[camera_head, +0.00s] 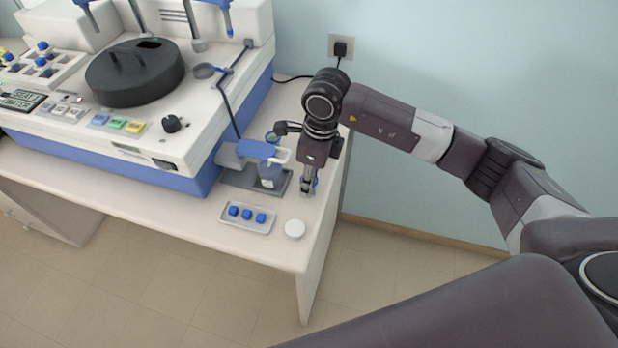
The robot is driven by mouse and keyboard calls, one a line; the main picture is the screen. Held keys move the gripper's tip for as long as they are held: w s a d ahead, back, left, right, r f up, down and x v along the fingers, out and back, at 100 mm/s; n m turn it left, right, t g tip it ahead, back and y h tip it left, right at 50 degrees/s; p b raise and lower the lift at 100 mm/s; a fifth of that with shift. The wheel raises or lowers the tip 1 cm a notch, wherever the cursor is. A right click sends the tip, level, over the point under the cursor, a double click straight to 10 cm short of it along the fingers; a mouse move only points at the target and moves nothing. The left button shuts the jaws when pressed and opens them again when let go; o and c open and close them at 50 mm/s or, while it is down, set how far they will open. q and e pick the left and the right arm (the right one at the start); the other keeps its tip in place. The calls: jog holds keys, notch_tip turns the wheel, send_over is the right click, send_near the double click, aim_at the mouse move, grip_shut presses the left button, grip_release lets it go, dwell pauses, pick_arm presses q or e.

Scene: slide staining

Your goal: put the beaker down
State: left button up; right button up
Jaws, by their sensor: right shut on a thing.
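My right gripper (308,187) points down over the right end of the white bench. It is shut on the beaker (305,188), of which only a small bluish, glassy part shows at the fingertips. The fingers and the wrist hide most of it. The beaker is at or close to the bench top, just right of a dark grey stand; I cannot tell whether it touches the bench. My left gripper is not in view.
A clear container with bluish contents (269,177) stands on the grey stand (238,177). The large staining machine (150,150) fills the left. The bench's right edge is close.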

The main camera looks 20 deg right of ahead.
aim_at(315, 192)
jog(key=shift+f, duration=0.2)
jog(key=o, duration=1)
jog(key=shift+r, duration=0.1)
jog(key=shift+r, duration=0.1)
jog(key=shift+r, duration=0.2)
notch_tip(315, 192, up, 12)
jog(key=d+b, duration=0.1)
jog(key=b, duration=0.1)
jog(key=shift+s+f+b, duration=0.2)
jog(key=shift+s+b, duration=0.2)
